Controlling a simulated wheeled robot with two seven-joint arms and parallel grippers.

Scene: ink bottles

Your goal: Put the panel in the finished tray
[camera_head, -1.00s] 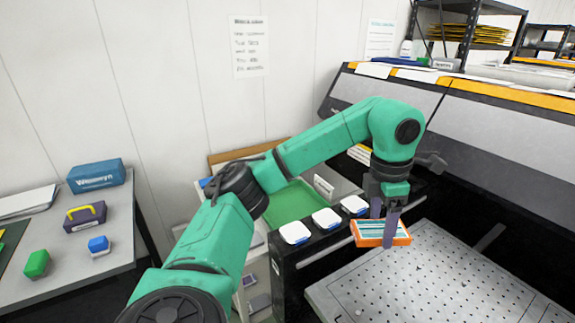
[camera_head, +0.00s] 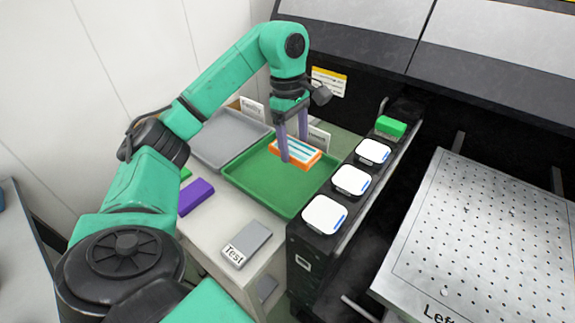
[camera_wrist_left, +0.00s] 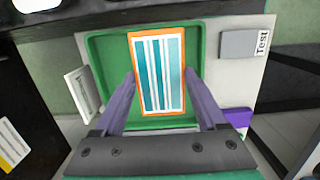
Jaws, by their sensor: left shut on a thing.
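The panel (camera_head: 294,152) is a flat orange-edged piece with white and teal stripes. My left gripper (camera_head: 294,152) is shut on it, with the purple fingers at its sides. The panel is over the green tray (camera_head: 272,196) in the head view; I cannot tell whether it touches the tray floor. In the left wrist view the panel (camera_wrist_left: 159,72) shows between the fingers, inside the outline of the green tray (camera_wrist_left: 105,60). White label cards stand behind the trays, and their words are too small to read surely. My right gripper is not in view.
A grey tray (camera_head: 225,145) is beside the green one. A grey block marked Test (camera_head: 246,244) and a purple block (camera_head: 196,197) lie on the table. A black rail with white pads (camera_head: 351,181) and a green block (camera_head: 391,126) runs along the right, before a perforated plate (camera_head: 480,240).

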